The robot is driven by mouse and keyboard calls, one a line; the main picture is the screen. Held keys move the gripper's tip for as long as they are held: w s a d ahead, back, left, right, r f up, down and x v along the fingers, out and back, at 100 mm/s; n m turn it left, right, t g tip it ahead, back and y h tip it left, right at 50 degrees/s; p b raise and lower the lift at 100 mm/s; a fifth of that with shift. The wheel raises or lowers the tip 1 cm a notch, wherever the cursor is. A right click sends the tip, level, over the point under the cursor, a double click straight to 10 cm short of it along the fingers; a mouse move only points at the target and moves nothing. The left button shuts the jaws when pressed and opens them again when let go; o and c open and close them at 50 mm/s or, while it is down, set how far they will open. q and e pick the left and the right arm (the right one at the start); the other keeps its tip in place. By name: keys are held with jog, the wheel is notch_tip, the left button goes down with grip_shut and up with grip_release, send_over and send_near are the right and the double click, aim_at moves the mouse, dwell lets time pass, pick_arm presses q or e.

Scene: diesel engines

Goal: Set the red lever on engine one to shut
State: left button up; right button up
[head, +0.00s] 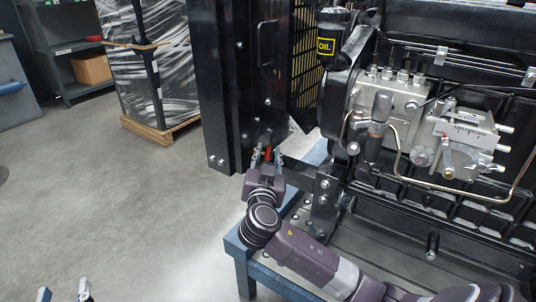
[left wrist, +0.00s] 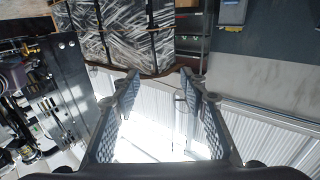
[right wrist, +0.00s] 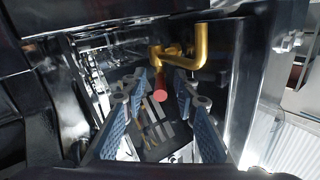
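The red lever (head: 268,153) shows as a small red piece between the fingers of my right gripper (head: 267,157), beside the black frame post. In the right wrist view the lever's round red end (right wrist: 160,95) points toward the camera, beside a bent brass fitting (right wrist: 185,57). My right gripper (right wrist: 158,97) is open, with one finger on each side of the red end and visible gaps. My left gripper (head: 64,292) is at the bottom left of the head view, far from the lever; in the left wrist view its fingers (left wrist: 160,80) are open and empty.
The black engine (head: 440,70) with a silver pump (head: 465,140) fills the right side. A black post (head: 225,90) stands left of the lever. A blue stand (head: 245,262) is under the engine. A wrapped pallet load (head: 150,70) stands behind; grey floor at left is clear.

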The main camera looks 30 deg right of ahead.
jog(key=shift+c, duration=0.4)
grip_shut()
